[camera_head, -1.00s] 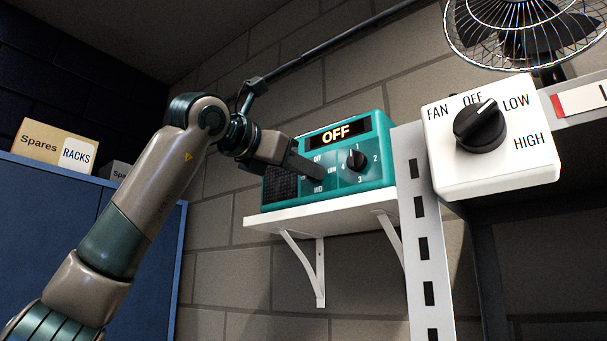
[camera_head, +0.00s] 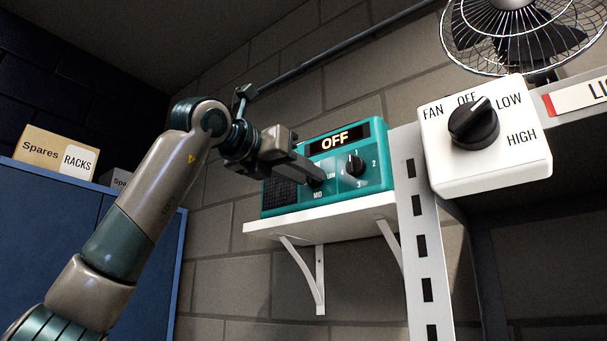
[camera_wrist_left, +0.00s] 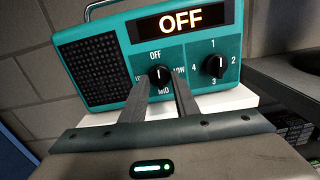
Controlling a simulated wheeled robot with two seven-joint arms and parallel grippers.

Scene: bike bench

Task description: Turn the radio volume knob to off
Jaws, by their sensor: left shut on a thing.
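The teal radio (camera_head: 283,168) sits on a small white shelf, and its display (camera_head: 334,140) reads OFF. It also shows in the left wrist view (camera_wrist_left: 97,65). Its volume knob (camera_wrist_left: 158,72), on the left of the dial panel, has its white mark pointing up toward OFF. My left gripper (camera_wrist_left: 160,83) is shut on this knob, one finger on each side. In the head view the left gripper (camera_head: 316,176) reaches in from the left and mostly hides the knob. My right gripper is in neither view.
A numbered dial (camera_head: 354,163) is close to the right of the volume knob. The white shelf (camera_head: 330,219) is just below. A fan control box (camera_head: 485,165), a perforated post (camera_head: 417,220) and a wire fan (camera_head: 520,35) stand to the right. A blue cabinet (camera_head: 60,230) is at left.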

